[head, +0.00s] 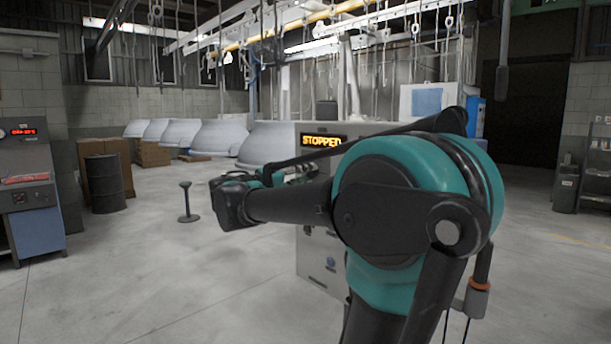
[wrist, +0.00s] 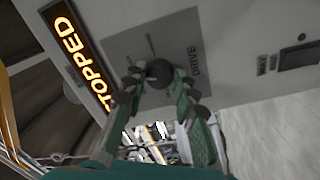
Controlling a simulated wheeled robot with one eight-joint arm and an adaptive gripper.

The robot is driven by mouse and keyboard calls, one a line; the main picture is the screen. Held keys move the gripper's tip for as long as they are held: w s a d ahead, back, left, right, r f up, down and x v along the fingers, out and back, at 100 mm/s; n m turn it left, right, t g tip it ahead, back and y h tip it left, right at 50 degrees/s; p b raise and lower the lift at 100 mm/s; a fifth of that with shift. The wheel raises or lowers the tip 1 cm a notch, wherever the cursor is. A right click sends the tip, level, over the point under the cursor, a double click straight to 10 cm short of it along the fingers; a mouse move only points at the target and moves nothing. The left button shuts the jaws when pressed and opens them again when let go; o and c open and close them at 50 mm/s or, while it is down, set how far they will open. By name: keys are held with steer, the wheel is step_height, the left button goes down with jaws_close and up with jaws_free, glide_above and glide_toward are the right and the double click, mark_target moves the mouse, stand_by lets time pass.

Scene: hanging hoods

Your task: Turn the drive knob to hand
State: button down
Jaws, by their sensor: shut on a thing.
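The grey control cabinet (head: 318,262) stands at mid-picture in the head view, its lit sign (head: 322,141) reading STOPPED. The sign (wrist: 80,48) also shows tilted in the wrist view. Beside it is a darker plate (wrist: 152,40) lettered DRIVE, bearing the round black drive knob (wrist: 159,72). My gripper (wrist: 161,86) has its teal fingers with dark pads on either side of the knob and is shut on it. The knob's pointer and the setting marks around it cannot be read. In the head view my arm hides the knob and most of the panel front.
A black slot or box (wrist: 299,55) sits on the panel at right. Large pale hoods (head: 268,146) hang in a row behind the cabinet. A black post (head: 187,202), a drum (head: 105,184) and another console (head: 30,180) stand left. The floor between is clear.

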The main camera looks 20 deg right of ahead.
steer(key=m, duration=1.4)
steer(key=shift+w+g, duration=0.1)
steer(key=shift+g, duration=0.3)
steer(key=shift+m, duration=0.3)
steer(key=c, duration=1.2)
jaws_free()
steer(key=shift+a, duration=0.1)
steer(key=v, duration=1.2)
steer(key=shift+r, duration=0.2)
